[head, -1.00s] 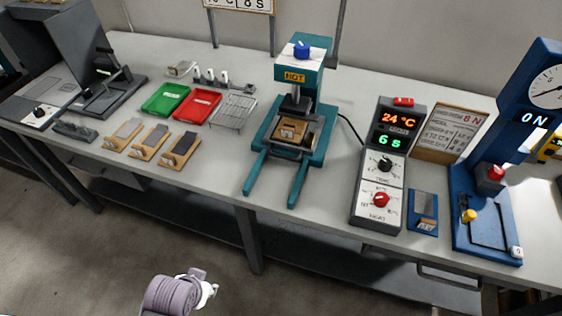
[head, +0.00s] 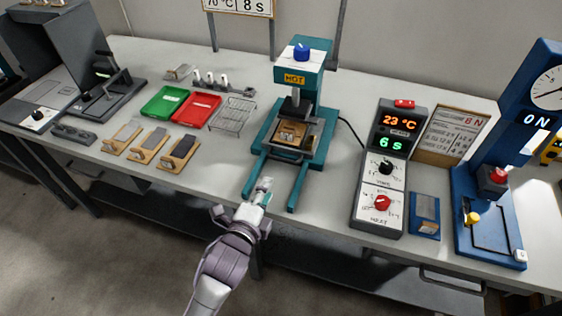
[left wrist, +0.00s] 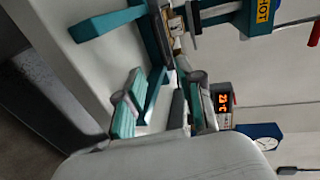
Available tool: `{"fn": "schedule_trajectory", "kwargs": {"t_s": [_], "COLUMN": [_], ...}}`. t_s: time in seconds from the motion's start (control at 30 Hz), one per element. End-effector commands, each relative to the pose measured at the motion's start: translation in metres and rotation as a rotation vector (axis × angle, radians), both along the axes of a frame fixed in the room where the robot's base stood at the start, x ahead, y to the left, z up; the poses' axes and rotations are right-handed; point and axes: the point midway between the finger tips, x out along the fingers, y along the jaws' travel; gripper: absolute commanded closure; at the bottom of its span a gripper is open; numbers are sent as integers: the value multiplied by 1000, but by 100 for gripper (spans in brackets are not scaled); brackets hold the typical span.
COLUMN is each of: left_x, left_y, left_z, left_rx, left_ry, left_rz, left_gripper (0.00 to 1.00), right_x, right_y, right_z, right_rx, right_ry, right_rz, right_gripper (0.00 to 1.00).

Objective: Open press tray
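The teal press (head: 314,82) stands mid-table with a blue knob on top and a "HOT" label. It also shows sideways in the left wrist view (left wrist: 222,12). Its grey-framed tray (head: 288,151) sits low under the press head, with a brown piece (head: 291,132) in it. Two teal rails (head: 298,188) reach from the press to the table's front edge. My left gripper (head: 243,200) is at the front edge by the ends of the rails, apart from the tray. Its fingers are spread and empty in the left wrist view (left wrist: 165,102). My right gripper is out of view.
Right of the press stands a control box (head: 390,145) reading 23 °C and 6 s, then a blue gauge stand (head: 488,200). To the left are a green tray (head: 165,102), a red tray (head: 196,106), a wire rack (head: 232,115) and wooden boards (head: 148,143).

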Motion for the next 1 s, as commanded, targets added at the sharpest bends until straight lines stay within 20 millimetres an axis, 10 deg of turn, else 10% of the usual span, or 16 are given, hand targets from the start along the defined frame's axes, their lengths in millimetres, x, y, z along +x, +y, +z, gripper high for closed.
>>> {"fn": "schedule_trajectory", "kwargs": {"t_s": [0.53,1.0], "left_x": [99,119], "left_y": [-32,-38], "left_z": [-22,-27], "left_rx": [-4,-3], "left_ry": [5,5], "left_rz": [3,3], "left_gripper": [63,63], "right_x": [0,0], "right_y": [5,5], "right_z": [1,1], "right_rx": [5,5], "right_ry": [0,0], "right_rz": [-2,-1], "right_gripper": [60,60]}}
